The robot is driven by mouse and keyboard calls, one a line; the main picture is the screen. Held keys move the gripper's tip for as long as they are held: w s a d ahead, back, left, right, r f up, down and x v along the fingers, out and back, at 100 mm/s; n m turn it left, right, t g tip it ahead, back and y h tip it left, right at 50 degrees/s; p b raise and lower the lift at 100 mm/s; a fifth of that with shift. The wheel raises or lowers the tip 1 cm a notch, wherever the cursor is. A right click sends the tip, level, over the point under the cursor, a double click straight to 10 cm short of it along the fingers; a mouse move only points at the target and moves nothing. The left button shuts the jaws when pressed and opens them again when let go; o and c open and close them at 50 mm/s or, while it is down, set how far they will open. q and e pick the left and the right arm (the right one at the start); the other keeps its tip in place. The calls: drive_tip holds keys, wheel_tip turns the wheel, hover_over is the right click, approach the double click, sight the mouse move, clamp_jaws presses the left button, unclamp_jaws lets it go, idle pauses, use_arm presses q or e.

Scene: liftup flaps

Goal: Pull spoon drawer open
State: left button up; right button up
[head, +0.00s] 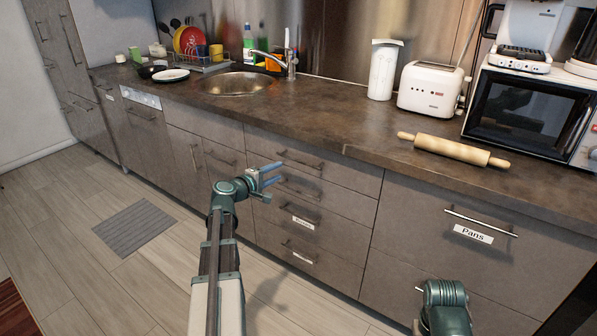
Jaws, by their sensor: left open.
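A stack of grey-brown drawers (342,205) with bar handles stands in the middle of the counter front, all shut. The top drawer has a handle (300,160); another handle (298,188) is just below it. Two lower drawers carry small white labels, too small to read surely. I cannot tell which one is the spoon drawer. My left gripper (274,175) is open and empty, its fingers pointing right in front of the upper drawers, near the second handle. Contact with the handle cannot be told. My right arm shows at the bottom right, its fingers out of view.
A wide drawer labelled Pans (420,235) is shut at the right. The counter (310,115) above holds a rolling pin (453,150), toaster (430,88), microwave (530,112) and sink (238,84). A grey mat (135,228) lies on the open floor at left.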

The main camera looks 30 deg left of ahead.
sight(298, 161)
use_arm(q)
drive_tip(key=b+x, duration=0.2)
drive_tip(key=x, duration=1.2)
drive_tip(key=shift+a+b, duration=0.1)
drive_tip(key=shift+b, duration=0.2)
drive_tip(key=shift+s, duration=0.1)
clamp_jaws()
idle(0.9)
